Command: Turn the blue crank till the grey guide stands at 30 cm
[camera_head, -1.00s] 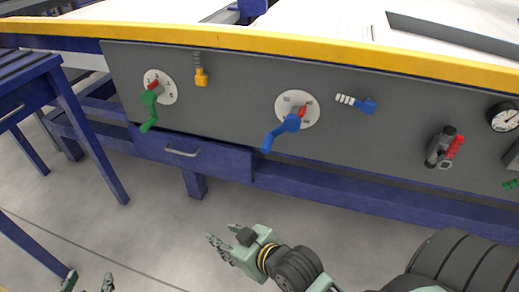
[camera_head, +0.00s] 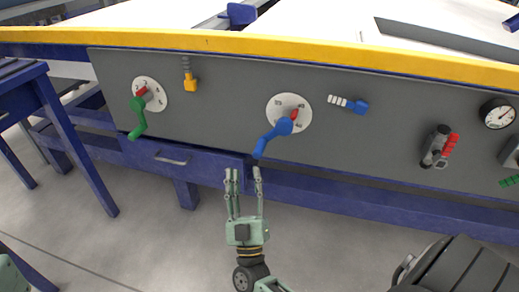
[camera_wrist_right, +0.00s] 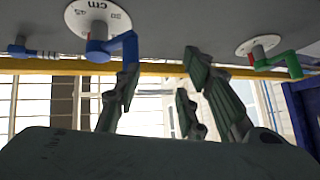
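The blue crank (camera_head: 270,139) sits on a white round dial (camera_head: 302,109) with a red pointer, on the grey front panel. Its handle points down and left. My right gripper (camera_head: 244,174) is open and empty, just below the handle's end, fingers pointing up at the panel. In the right wrist view the crank (camera_wrist_right: 128,47) overlaps the tip of the left-hand finger; I cannot tell whether they touch. The dial (camera_wrist_right: 95,22) there is marked cm. A long dark grey bar (camera_head: 445,40) lies on the white tabletop; I cannot tell whether it is the guide.
A green crank (camera_head: 138,120) on its own dial, a yellow knob (camera_head: 190,82) and a blue knob (camera_head: 360,107) are on the panel. A blue drawer (camera_head: 190,160) is below.

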